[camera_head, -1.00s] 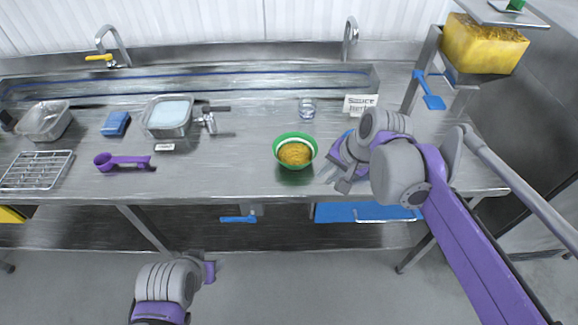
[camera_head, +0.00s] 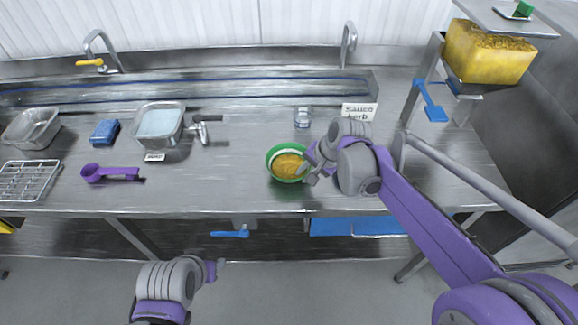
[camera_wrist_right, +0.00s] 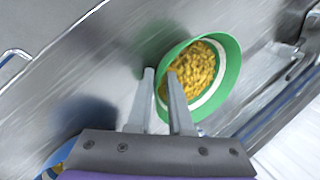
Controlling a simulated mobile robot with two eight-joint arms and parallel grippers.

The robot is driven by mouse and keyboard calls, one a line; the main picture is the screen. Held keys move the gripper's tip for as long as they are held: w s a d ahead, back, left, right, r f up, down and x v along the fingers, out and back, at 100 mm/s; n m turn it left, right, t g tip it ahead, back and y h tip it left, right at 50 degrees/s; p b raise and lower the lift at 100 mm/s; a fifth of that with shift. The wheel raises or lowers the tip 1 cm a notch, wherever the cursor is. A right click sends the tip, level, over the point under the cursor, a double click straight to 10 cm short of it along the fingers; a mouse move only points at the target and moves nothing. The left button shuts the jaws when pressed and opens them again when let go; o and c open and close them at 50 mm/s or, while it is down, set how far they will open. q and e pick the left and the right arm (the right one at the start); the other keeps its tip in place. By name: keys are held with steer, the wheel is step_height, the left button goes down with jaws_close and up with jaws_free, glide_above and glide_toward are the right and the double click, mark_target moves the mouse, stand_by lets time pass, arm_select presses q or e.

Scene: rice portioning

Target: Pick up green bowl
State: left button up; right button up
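The green bowl (camera_head: 270,165), filled with yellow grains, stands on the steel table near its front edge. In the right wrist view the green bowl (camera_wrist_right: 232,70) is at the upper middle. My right gripper (camera_head: 307,172) is at the bowl's right side. In the wrist view the right gripper's (camera_wrist_right: 160,75) two fingers are apart, one outside the near rim and one over the inside, with the rim between them. I cannot tell whether they touch it. My left gripper (camera_head: 212,270) is low in front of the table, and its fingers are not clear.
A blue-rimmed bowl (camera_wrist_right: 48,163) shows partly at the wrist view's lower left. A clear glass (camera_head: 302,118) and a sign (camera_head: 359,112) stand behind the green bowl. A purple scoop (camera_head: 110,173), metal pan (camera_head: 182,128) and wire rack (camera_head: 28,180) are left.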

steer(key=shift+a+f, duration=0.1)
steer(key=shift+f, duration=0.2)
jaws_close()
stand_by(1.2)
